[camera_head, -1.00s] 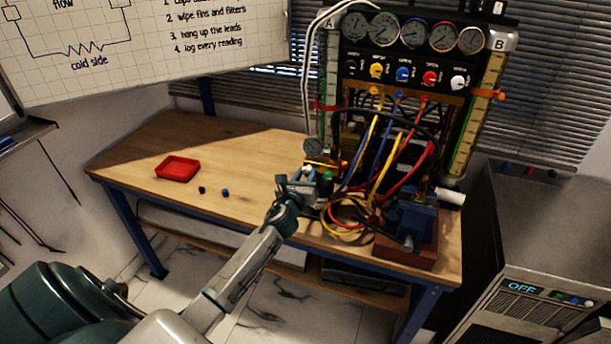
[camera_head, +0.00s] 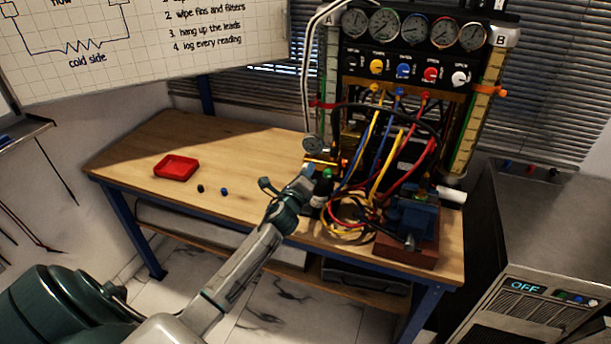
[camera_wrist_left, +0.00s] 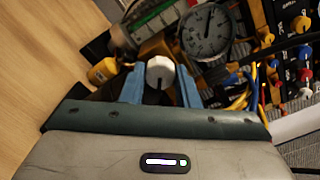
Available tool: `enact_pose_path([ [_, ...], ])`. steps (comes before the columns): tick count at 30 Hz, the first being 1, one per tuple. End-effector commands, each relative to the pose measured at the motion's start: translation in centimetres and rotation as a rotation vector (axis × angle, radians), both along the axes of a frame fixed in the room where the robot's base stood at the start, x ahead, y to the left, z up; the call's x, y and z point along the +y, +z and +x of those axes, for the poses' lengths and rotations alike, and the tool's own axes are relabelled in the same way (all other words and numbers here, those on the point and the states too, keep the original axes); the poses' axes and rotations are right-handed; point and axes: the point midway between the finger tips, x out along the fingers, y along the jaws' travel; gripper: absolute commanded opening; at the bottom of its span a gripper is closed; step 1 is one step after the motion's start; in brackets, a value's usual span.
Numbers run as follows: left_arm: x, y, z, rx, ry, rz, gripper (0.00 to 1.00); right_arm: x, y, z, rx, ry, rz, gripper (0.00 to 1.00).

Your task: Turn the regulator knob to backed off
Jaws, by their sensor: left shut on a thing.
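The regulator knob (camera_wrist_left: 160,70) is a pale grey-white knob with a dark line on its face. It sits between the two blue fingers of my left gripper (camera_wrist_left: 161,90) in the left wrist view. The fingers are shut on its sides. In the head view my left gripper (camera_head: 304,183) is at the brass regulator (camera_head: 320,161) on the bench, and it hides most of the knob. The regulator's round gauge (camera_wrist_left: 207,32) is just beyond the knob; it also shows in the head view (camera_head: 314,145). My right gripper is in neither view.
A gauge panel (camera_head: 408,60) with coloured knobs stands behind the regulator. Coloured hoses (camera_head: 375,165) and a blue vise (camera_head: 412,215) crowd the right. A red tray (camera_head: 176,168) and two small caps (camera_head: 224,191) lie on the left, where the wooden bench (camera_head: 240,150) is mostly clear.

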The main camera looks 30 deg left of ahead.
Motion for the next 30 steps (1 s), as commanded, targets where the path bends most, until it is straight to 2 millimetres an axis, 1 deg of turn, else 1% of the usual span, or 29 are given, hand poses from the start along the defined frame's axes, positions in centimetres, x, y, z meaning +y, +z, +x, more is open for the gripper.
enact_pose_path([
  [1,0.0,-0.2,0.0,-0.011,0.001,-0.044,0.06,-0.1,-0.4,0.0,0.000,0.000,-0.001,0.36],
  [6,0.0,-0.2,0.0,-0.055,0.000,-0.200,0.06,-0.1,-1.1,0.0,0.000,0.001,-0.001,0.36],
  [15,0.0,-0.1,0.0,-0.122,0.000,-0.442,0.06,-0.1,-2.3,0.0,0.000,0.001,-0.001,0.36],
  [22,0.0,-0.1,0.0,-0.156,0.001,-0.571,0.05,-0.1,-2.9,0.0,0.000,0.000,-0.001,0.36],
  [30,0.0,0.0,0.0,-0.178,0.001,-0.645,0.05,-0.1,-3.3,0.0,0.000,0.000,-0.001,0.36],
])
